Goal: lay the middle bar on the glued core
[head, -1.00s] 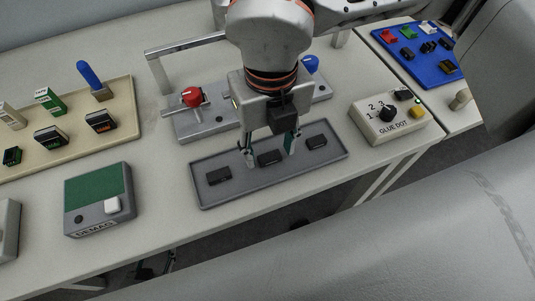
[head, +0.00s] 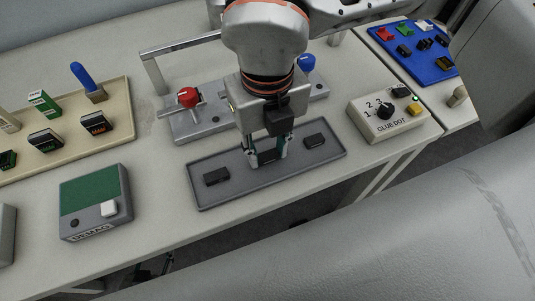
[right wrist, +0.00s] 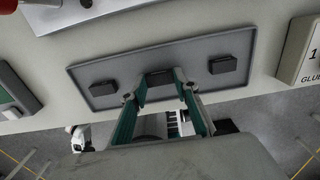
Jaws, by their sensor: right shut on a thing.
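My right gripper (head: 267,159) is over the grey tray (head: 232,194), shut on the middle bar (head: 266,155), a dark block between the tray's other two bars. In the right wrist view the middle bar (right wrist: 159,78) sits between the teal fingers. I cannot tell whether it is clear of the tray floor. I cannot make out the glued core; my right arm hides part of the grey fixture (head: 205,128) behind the tray. Teal and dark parts below the table's front edge look like my left gripper (head: 166,264), too small to read.
A left bar (head: 216,176) and a right bar (head: 314,140) lie in the tray. The fixture has a red knob (head: 188,97) and a blue knob (head: 307,62). The GLUE DOT box (head: 385,121) stands right, the DEMAG box (head: 96,203) left. A beige tray (head: 120,113) holds several parts.

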